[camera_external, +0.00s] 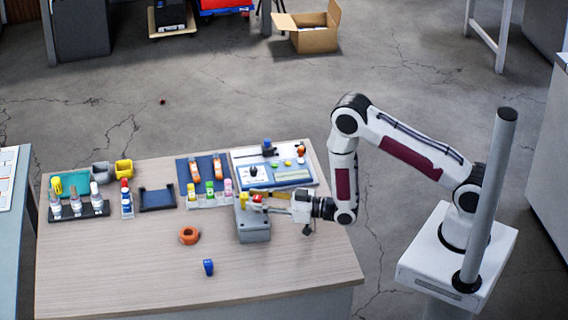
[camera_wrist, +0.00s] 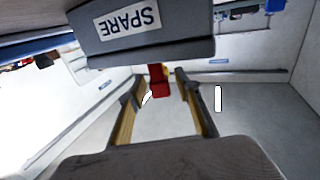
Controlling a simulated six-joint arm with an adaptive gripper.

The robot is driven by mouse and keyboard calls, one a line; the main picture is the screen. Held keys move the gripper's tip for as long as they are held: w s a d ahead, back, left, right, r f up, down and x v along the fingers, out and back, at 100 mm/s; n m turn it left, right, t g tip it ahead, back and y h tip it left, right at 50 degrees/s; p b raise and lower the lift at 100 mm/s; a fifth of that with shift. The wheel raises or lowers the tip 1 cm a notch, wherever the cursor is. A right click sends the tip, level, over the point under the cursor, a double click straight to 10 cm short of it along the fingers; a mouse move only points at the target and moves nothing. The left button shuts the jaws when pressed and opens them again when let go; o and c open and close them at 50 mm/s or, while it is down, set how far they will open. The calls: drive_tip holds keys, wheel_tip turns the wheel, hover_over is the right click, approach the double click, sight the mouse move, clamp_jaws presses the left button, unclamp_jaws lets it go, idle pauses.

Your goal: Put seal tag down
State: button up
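A small red piece, which I take to be the seal tag (camera_wrist: 159,81), shows between my fingertips in the wrist view. In the outside view the red piece (camera_external: 257,197) is at the top of a grey box (camera_external: 254,228). The box's label reads SPARE in the wrist view (camera_wrist: 150,45). My gripper (camera_wrist: 160,88) has its two fingers apart, with narrow gaps seeming to show beside the red piece. In the outside view my gripper (camera_external: 266,198) reaches in from the right at the box top. Whether the piece touches the box is unclear.
A yellow piece (camera_external: 244,199) is by the box's left top. A panel (camera_external: 290,178) and vials (camera_external: 210,189) lie behind it. The table's front is mostly clear.

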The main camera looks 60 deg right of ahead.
drive_tip(key=shift+r, duration=0.15)
drive_tip(key=v, duration=0.7)
drive_tip(key=shift+s, duration=0.25)
drive_tip(key=shift+w+d, duration=0.1)
idle(0.6)
drive_tip(key=w+d+r+g+h, duration=0.1)
drive_tip(key=w+r+g, duration=0.1)
drive_tip(key=w+r, duration=0.25)
drive_tip(key=s+d+r+m+g+h, duration=0.1)
drive_tip(key=s+d+r+g+h, duration=0.2)
drive_tip(key=r, duration=0.4)
drive_tip(key=s+d+r+h, duration=0.1)
drive_tip(key=s+d+r, duration=0.2)
drive_tip(key=d+r, duration=0.25)
drive_tip(key=s+d+r+m+g+h, duration=0.1)
drive_tip(key=s+d+r+g, duration=0.1)
drive_tip(key=s, duration=1.3)
drive_tip(key=s+d+r+m+g, duration=0.1)
drive_tip(key=s+r+g, duration=0.3)
drive_tip(key=s, duration=1.1)
wheel_tip(320, 180, up, 3)
drive_tip(key=shift+s+d+f+m+h, duration=0.1)
drive_tip(key=shift+s+d+m+h, duration=0.25)
drive_tip(key=shift+m, duration=0.35)
